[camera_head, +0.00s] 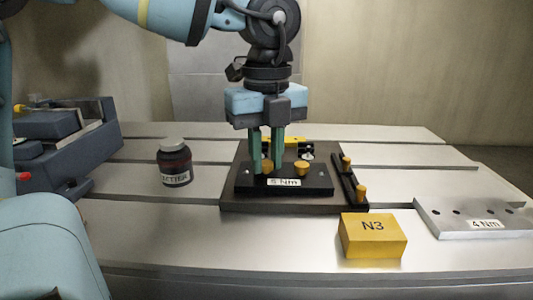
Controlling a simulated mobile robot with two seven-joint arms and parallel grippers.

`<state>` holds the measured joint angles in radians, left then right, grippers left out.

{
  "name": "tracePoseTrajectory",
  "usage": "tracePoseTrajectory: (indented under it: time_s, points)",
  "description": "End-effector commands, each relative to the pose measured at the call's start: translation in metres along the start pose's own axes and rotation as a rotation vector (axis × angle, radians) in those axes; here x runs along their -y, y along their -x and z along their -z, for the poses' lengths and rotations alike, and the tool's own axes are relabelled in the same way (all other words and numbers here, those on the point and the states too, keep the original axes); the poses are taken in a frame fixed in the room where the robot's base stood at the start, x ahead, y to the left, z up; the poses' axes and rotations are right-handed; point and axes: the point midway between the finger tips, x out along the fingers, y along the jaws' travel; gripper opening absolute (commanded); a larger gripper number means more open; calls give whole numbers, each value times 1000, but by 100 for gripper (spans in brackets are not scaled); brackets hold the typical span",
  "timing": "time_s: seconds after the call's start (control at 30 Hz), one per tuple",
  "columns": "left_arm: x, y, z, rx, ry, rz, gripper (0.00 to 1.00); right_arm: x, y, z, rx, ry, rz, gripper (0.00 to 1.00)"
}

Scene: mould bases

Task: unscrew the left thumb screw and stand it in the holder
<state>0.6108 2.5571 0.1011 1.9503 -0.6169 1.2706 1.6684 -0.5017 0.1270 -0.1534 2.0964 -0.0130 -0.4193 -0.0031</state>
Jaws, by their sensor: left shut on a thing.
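My left gripper (266,158) reaches down from above with its green fingers at the black bar labelled "5 Nm" (240,184). It is shut on the left thumb screw (267,167), whose orange head shows between the fingers. The screw is at the bar's left part; its shank is hidden, so I cannot tell how far it is threaded in. A second orange thumb screw (302,168) sits on the same bar to the right. A grey plate with several dark holes, labelled "4 Nm" (455,219), lies at the right; I cannot tell whether it is the holder.
The bar lies on a dark base plate (232,203). A dark side bar (345,180) carries two orange screws. A yellow block marked N3 (372,242) stands in front, a brown jar (175,165) at left, a grey vise-like device (70,140) far left. The slotted table's front is mostly clear.

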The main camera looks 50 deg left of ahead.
Motion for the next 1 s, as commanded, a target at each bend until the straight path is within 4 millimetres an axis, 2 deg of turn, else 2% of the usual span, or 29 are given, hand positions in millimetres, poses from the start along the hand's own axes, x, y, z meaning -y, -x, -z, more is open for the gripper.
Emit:
tracePoseTrajectory:
  time_s: [0.43, 1.0]
  points:
    - [0, 18, 0, 0, -2, 2, 0, 3, 13, 2, 5, -1, 2, 36]
    - [0, 43, 0, 0, -3, 2, 0, 2, 23, 21, -23, 4, -2, 36]
